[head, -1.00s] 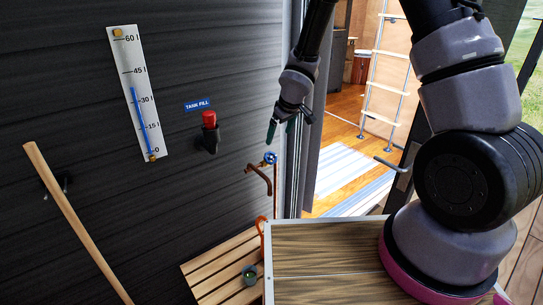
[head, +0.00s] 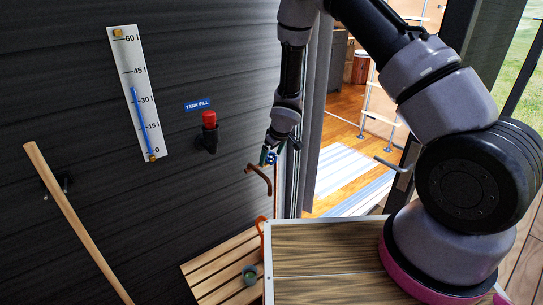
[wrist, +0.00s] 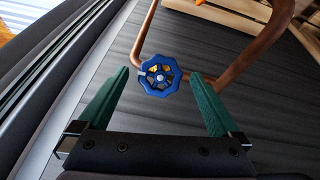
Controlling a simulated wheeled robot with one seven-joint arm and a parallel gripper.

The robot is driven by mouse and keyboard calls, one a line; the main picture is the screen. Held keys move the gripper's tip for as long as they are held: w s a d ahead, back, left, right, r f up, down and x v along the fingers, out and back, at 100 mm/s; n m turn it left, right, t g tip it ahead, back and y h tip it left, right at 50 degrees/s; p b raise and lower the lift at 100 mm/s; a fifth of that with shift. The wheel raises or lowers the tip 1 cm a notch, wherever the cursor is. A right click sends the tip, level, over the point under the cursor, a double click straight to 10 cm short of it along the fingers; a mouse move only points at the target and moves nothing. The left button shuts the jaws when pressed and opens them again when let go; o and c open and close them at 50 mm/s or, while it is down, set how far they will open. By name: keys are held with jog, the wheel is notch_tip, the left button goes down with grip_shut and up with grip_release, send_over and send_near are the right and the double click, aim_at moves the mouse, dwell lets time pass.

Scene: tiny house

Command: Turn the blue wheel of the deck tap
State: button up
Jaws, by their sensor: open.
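The blue wheel (wrist: 160,76) of the deck tap shows whole in the wrist view, midway between the green fingertips and a little beyond them. In the head view the blue wheel (head: 270,158) is partly hidden by my gripper. The tap's copper pipe (head: 259,179) bends out from the dark wall below the wheel; it also shows in the wrist view (wrist: 246,66). My gripper (wrist: 160,95) is open, with one finger on each side of the wheel's line. I cannot tell whether a finger touches the wheel. My gripper (head: 268,151) points down at the tap in the head view.
A red-topped tank fill fitting (head: 208,125) and a level gauge (head: 139,92) are on the dark wall. A wooden pole (head: 75,220) leans at left. A slatted wooden bench (head: 215,268) bears a small greenish round object (head: 250,274). A doorway opens at right.

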jog(key=c, duration=1.4)
jog(key=shift+o, duration=0.2)
jog(key=n, duration=0.3)
jog(key=shift+s+a+t, duration=0.1)
jog(key=shift+a+t, duration=0.05)
jog(key=shift+t, duration=0.15)
jog(key=shift+n+t+h, duration=0.4)
jog(key=shift+n, duration=1.3)
